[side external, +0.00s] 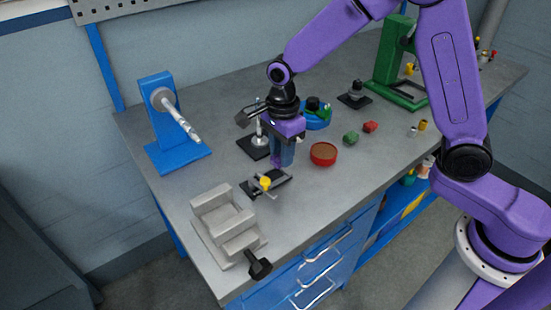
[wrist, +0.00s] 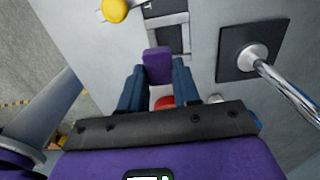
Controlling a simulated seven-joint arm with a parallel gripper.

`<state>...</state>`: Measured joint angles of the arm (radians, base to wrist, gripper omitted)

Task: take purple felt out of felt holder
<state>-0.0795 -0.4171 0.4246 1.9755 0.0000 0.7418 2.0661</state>
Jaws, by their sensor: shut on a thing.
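My gripper (wrist: 158,75) has its blue fingers shut on the purple felt (wrist: 157,65), a small block that shows between the fingertips in the wrist view. In the side view my gripper (side external: 281,160) points down over the bench, and the felt is mostly hidden by the fingers. A low dark and grey fixture with a yellow knob (side external: 266,184), which looks like the felt holder, lies just beyond the fingertips. It also shows in the wrist view (wrist: 172,38), where the felt overlaps its end. I cannot tell whether the felt touches it.
A black-based rod stand (side external: 252,147) is close behind my gripper. A red round dish (side external: 323,153) is to the right. A grey vise (side external: 224,224) stands at the front left, and a blue stand with a shaft (side external: 165,130) at the back left.

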